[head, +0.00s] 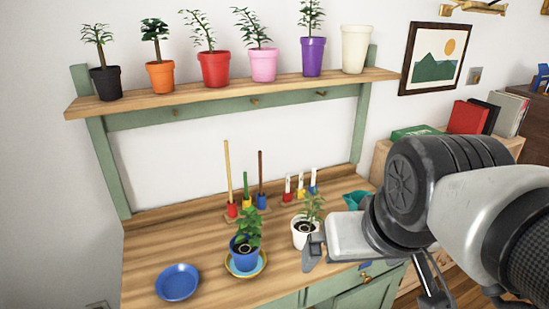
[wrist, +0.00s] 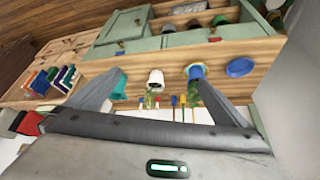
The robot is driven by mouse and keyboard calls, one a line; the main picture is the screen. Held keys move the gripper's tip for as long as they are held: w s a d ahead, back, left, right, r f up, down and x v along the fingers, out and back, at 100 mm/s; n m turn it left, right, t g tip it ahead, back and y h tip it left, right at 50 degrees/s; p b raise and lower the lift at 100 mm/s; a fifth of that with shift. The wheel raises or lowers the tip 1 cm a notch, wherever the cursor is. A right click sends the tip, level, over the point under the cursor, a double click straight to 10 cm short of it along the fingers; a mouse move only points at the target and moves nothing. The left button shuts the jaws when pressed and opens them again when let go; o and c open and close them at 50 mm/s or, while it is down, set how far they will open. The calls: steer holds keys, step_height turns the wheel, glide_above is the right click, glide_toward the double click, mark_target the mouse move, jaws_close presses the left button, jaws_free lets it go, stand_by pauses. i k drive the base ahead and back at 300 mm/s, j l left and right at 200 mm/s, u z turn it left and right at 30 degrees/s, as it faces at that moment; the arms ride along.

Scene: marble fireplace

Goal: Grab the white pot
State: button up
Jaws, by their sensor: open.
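A small white pot (head: 303,237) with a green plant stands upright on the wooden bench top. It also shows in the wrist view (wrist: 155,79), upside down and between the spread fingers. My gripper (head: 318,253) is open at the pot's right in the head view and overlaps its edge there; I cannot tell whether it touches. In the wrist view my gripper (wrist: 155,86) has nothing held between its fingers. Another whitish, cream pot (head: 355,49) without a visible plant stands at the right end of the upper shelf.
A blue potted plant (head: 244,252) on a yellow-rimmed saucer stands left of the white pot, with a blue dish (head: 177,282) farther left. Upright tools in coloured holders (head: 247,205) stand behind. A teal container (head: 355,199) is to the right.

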mark_target(302, 224)
steer(key=i+l+u, duration=0.2)
steer(key=u, duration=0.15)
steer(key=i+l+u, duration=0.15)
steer(key=l+u, duration=0.2)
